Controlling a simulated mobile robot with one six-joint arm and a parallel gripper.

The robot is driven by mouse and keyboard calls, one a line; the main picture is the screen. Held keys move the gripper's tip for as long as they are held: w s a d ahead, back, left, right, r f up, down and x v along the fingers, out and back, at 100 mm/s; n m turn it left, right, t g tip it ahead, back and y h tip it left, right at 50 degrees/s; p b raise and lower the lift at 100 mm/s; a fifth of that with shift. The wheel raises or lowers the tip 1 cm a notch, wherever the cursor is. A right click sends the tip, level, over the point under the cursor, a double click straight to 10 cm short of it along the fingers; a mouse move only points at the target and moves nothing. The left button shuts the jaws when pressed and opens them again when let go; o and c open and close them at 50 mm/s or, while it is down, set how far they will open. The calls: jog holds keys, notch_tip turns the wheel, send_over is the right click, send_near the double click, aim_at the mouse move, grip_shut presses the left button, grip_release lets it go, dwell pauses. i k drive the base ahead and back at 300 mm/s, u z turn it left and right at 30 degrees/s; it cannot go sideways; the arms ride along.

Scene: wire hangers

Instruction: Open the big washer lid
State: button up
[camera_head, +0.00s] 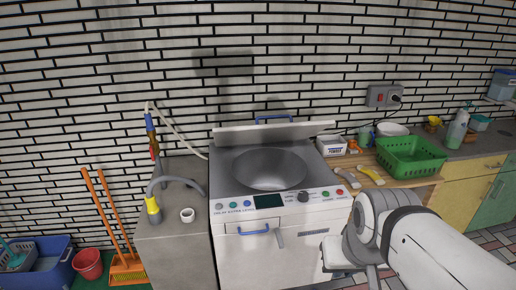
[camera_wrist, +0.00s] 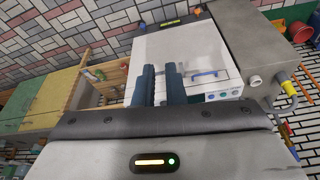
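The big washer (camera_head: 268,245) stands against the brick wall, with a round metal drum (camera_head: 270,170) showing from above. Its lid (camera_head: 262,134) is raised at the back, seen nearly edge-on, with a blue handle (camera_head: 273,118) at its top. In the wrist view, my gripper (camera_wrist: 161,68) has two dark blue fingers a little apart with nothing seen between them. They are in front of the washer's white front (camera_wrist: 180,50), left of the blue drawer handle (camera_wrist: 208,73). In the head view, my arm is at the washer's front right and the fingertips are hidden.
A grey counter (camera_head: 170,235) with a hose and white roll (camera_head: 187,215) adjoins the washer on the left. On the right, a wooden counter holds a green basket (camera_head: 412,158), yellow-handled item (camera_head: 371,175) and bottle (camera_head: 458,130). Brooms and a red bucket (camera_head: 88,264) stand at far left.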

aim_at(256, 134)
jog(key=z, duration=0.9)
jog(key=i, duration=1.65)
jog(key=u, duration=0.8)
